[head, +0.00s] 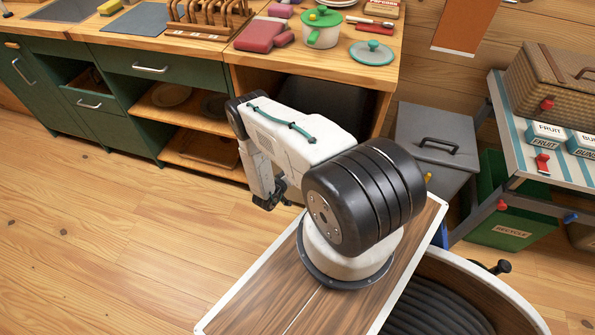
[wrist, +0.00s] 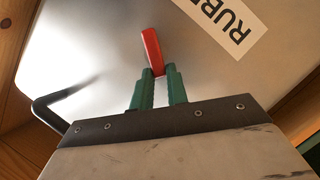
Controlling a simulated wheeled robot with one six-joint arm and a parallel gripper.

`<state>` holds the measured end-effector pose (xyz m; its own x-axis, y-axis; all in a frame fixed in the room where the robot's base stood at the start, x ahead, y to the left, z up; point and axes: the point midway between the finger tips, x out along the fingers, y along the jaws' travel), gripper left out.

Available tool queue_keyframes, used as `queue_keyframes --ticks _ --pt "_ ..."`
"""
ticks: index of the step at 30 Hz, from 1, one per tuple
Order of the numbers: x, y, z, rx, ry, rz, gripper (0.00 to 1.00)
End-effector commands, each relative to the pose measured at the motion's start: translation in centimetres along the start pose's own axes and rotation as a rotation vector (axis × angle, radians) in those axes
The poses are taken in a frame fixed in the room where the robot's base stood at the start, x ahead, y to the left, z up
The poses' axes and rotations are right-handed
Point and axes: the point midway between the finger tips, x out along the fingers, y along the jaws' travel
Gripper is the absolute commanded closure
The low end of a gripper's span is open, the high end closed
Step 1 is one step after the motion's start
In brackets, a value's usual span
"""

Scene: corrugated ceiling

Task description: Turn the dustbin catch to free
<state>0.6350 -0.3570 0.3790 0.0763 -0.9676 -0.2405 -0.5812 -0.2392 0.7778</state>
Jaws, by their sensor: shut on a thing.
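The dustbin is a grey metal box; its lid (head: 440,128) with a dark handle shows at the right in the head view. In the wrist view its pale grey face (wrist: 105,45) fills the background, with a white label (wrist: 225,22) reading "RUB", cut off by the frame. The red catch (wrist: 151,50) stands on this face, tilted a little to the left at its top. My gripper (wrist: 158,78) has its two green fingers shut on the lower end of the catch. In the head view the fingers and the catch are hidden behind my arm.
A dark bent handle (wrist: 62,98) stands out left of the gripper. A green recycle bin (head: 510,215) and a striped table (head: 530,185) with boxes are to the right. A wooden counter (head: 240,60) with kitchen things runs behind. Floor at the left is clear.

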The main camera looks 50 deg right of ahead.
Motion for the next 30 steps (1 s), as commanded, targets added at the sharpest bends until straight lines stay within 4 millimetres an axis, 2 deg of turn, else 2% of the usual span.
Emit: queue_keyframes --ticks 2,15,30 --pt "0.0 -0.5 -0.5 -0.061 0.008 0.023 1.00" --pt "0.0 -1.7 -0.1 -0.421 0.009 0.173 1.00" --pt "0.2 -2.2 0.3 -0.625 0.009 0.256 1.00"
